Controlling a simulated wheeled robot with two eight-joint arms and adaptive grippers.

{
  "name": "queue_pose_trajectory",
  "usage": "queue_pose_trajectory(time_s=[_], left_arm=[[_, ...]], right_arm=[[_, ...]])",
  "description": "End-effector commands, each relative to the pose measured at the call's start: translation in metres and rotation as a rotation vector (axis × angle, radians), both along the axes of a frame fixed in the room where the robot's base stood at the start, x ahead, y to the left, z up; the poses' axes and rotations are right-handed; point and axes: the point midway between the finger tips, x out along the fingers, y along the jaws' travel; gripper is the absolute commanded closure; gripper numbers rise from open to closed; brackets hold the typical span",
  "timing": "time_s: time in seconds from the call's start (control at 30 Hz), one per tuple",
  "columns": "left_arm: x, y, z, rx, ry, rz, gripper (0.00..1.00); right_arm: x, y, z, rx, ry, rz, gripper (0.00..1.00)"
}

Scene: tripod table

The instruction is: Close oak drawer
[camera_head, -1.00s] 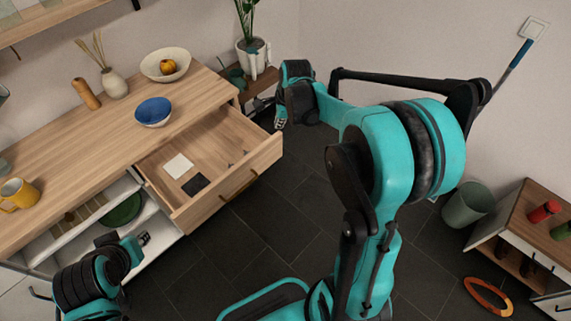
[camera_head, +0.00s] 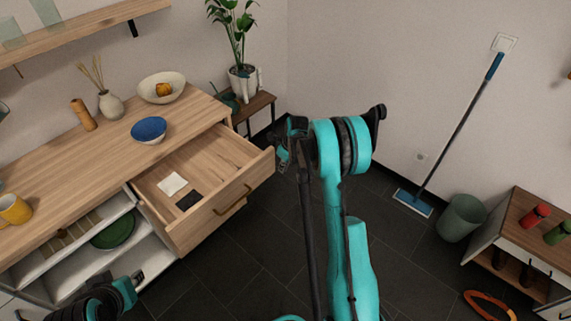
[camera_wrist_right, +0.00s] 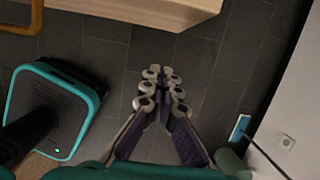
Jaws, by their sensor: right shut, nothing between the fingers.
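The oak drawer (camera_head: 228,205) stands pulled out of the wooden cabinet in the head view, with a brass handle on its front. A white square (camera_head: 172,184) and a black square (camera_head: 188,201) lie inside it. My right gripper (camera_head: 284,158) is beside the drawer's right front corner in the head view, partly hidden by its arm. In the right wrist view my right gripper (camera_wrist_right: 163,78) is shut and empty, apart from the drawer front (camera_wrist_right: 170,8) at the top edge. My left gripper (camera_head: 135,281) is low at the left, below the open shelves; its fingers are too small to judge.
A blue bowl (camera_head: 149,129), a cream bowl (camera_head: 161,87), a vase (camera_head: 110,105) and a yellow mug (camera_head: 14,209) stand on the cabinet top. A plant stand (camera_head: 255,108) is behind the drawer. A mop (camera_head: 450,150) and bin (camera_head: 461,217) are at right. Dark floor before the drawer is clear.

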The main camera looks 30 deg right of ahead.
Motion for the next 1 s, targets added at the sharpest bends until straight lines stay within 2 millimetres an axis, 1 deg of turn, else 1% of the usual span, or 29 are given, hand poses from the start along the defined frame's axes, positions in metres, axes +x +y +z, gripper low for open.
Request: queue_pose_trajectory(time_s=[0.03, 0.07, 0.2, 0.37, 0.5, 0.83, 1.0], left_arm=[[0.0, 0.0, -0.008, 0.0, 0.0, 0.0, 0.73], [0.0, 0.0, -0.01, 0.0, 0.0, 0.0, 0.73], [0.0, 0.0, -0.016, 0.0, 0.0, 0.0, 0.73], [0.0, 0.0, -0.02, 0.0, 0.0, 0.0, 0.73], [0.0, 0.0, -0.021, 0.0, 0.0, 0.0, 0.73], [0.0, 0.0, -0.02, 0.0, 0.0, 0.0, 0.73], [0.0, 0.0, -0.019, 0.0, 0.0, 0.0, 0.73]], right_arm=[[0.003, 0.001, -0.014, 0.0, 0.0, 0.001, 1.0], [0.004, 0.002, -0.019, 0.0, 0.0, 0.001, 1.0], [0.025, 0.01, -0.017, 0.0, 0.0, 0.002, 1.0], [0.038, 0.014, -0.015, -0.001, 0.0, 0.003, 1.0], [0.041, 0.015, -0.014, 0.0, 0.0, 0.002, 1.0], [0.042, 0.015, -0.013, 0.0, 0.0, 0.001, 1.0], [0.049, 0.005, -0.013, 0.0, 0.0, 0.0, 1.0]])
